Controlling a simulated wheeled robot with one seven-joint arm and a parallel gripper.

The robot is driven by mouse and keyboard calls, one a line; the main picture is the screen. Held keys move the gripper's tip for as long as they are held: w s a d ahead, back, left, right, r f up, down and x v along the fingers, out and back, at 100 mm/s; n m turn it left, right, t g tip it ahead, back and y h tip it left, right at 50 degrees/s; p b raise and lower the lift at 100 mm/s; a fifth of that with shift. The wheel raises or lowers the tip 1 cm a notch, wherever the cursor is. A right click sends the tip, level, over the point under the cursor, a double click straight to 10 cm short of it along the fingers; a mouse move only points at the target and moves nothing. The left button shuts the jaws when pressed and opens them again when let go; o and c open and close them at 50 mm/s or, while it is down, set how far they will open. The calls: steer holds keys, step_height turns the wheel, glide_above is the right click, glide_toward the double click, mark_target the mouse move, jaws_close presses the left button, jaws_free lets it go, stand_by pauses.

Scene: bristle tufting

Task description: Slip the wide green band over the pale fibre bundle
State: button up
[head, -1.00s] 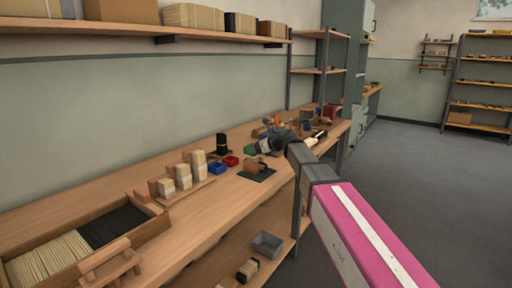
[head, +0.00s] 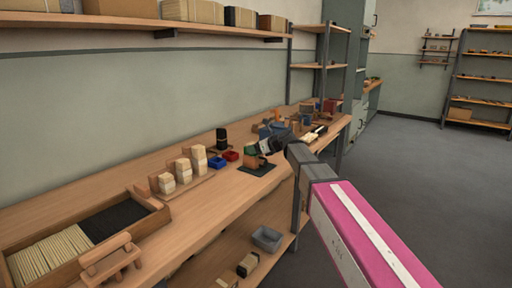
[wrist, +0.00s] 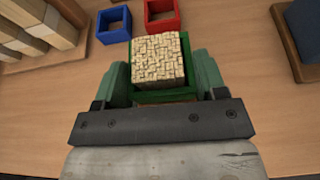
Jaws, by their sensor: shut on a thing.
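The pale fibre bundle (wrist: 158,60) stands upright in the middle of the wrist view, its speckled square top facing the camera. The wide green band (wrist: 165,96) shows along the bundle's near side and at its right edge, and appears to lie around it. How far down it sits cannot be told. My gripper (wrist: 161,80) is shut on the band, one green finger on each side. In the head view my gripper (head: 262,147) is above the dark mat (head: 258,169), with the green band (head: 250,151) at the jaws, over a brown block.
A blue square ring (wrist: 114,24) and a red square ring (wrist: 162,16) lie just beyond the bundle. Stepped pale bundles (head: 184,170) stand to the left on a wooden board. A fibre tray (head: 150,205) is at the near left. Several items crowd the bench's far end.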

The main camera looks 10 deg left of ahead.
steer(key=shift+f, duration=0.1)
steer(key=o, duration=1.1)
steer(key=shift+s+d, duration=0.55)
steer(key=shift+d, duration=0.75)
steer(key=shift+s+d, duration=0.5)
steer(key=shift+d, duration=0.75)
steer(key=shift+s+d, duration=0.55)
steer(key=shift+d, duration=0.75)
